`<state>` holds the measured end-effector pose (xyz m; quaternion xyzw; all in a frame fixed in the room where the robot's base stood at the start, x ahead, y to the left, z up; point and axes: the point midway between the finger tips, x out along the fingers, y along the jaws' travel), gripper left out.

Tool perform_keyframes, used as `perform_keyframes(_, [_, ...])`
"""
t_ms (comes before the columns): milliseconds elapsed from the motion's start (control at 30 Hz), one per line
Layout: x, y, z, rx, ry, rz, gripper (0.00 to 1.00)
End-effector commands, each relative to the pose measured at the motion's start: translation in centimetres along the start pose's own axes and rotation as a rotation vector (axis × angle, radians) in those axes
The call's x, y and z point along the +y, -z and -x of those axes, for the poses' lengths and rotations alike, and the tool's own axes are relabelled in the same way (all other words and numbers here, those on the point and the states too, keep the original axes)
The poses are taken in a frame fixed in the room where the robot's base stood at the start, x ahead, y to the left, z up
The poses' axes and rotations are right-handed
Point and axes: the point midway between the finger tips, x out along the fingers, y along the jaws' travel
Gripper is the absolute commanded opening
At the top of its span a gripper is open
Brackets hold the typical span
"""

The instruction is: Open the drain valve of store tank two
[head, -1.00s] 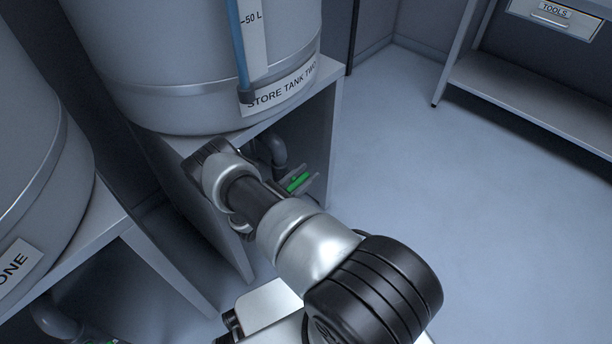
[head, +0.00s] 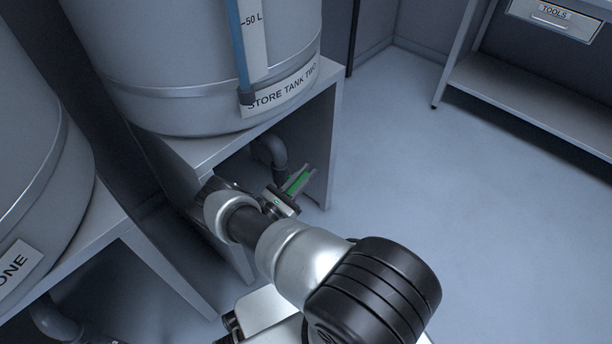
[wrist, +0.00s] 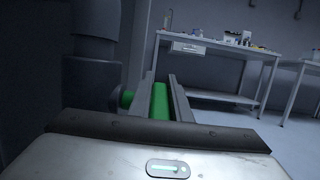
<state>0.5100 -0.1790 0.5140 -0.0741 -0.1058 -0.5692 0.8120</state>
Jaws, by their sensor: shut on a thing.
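Store tank two (head: 205,60) is a large grey tank with its name label, standing on an open-fronted stand at the upper left in the head view. A dark drain pipe (head: 272,152) bends down beneath it. The green valve handle (head: 298,182) is at the right of the pipe, under the tank. My gripper (head: 302,180) is shut on this handle. In the wrist view the green handle (wrist: 159,104) lies between the two fingers of my gripper (wrist: 160,90), and a green end shows left of them. The valve body is mostly hidden.
Store tank one (head: 30,180) stands at the left on its own stand. The stand's side panel (head: 318,150) is close to the right of my gripper. A bench with a tools drawer (head: 553,20) is at the upper right. The floor (head: 430,200) between is clear.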

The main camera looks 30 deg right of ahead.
Motion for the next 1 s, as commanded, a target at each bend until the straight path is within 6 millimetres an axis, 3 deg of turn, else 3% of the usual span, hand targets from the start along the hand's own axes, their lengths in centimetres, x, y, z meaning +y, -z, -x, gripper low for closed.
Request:
perform_keyframes(200, [0.07, -0.39, 0.07, -0.123, -0.003, -0.002, 0.00])
perform_keyframes(567, [0.08, -0.52, 0.11, -0.138, -0.001, -0.001, 0.00])
perform_keyframes(600, [0.08, -0.52, 0.11, -0.138, -0.001, -0.002, 0.22])
perform_keyframes(700, [0.07, -0.53, 0.11, -0.138, -0.001, -0.001, 0.36])
perform_keyframes(1000, [0.05, -0.76, 0.07, -0.138, -0.001, -0.001, 0.36])
